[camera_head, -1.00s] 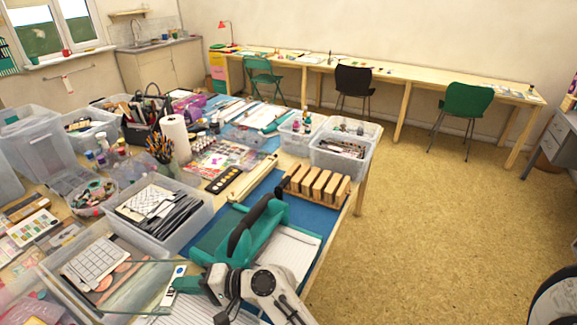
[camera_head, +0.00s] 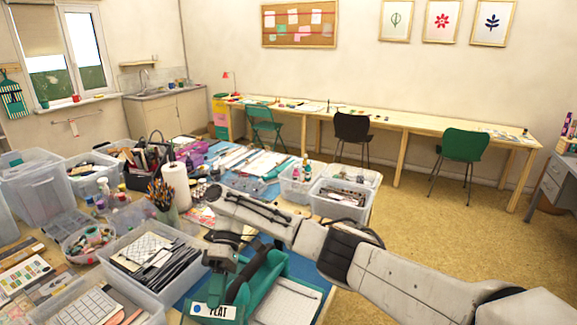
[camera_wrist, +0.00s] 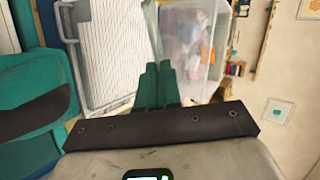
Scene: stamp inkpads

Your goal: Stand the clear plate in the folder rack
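The clear plate is see-through and hard to pick out. In the head view my gripper (camera_head: 222,262) points down over the green die-cutting machine (camera_head: 272,285), and I cannot make out the plate there. The wooden folder rack is hidden behind my arm in the head view.
Clear bins (camera_head: 340,197) stand at the table's far right corner. A bin of dark folders (camera_head: 155,255) and a paper towel roll (camera_head: 175,187) stand left of my gripper.

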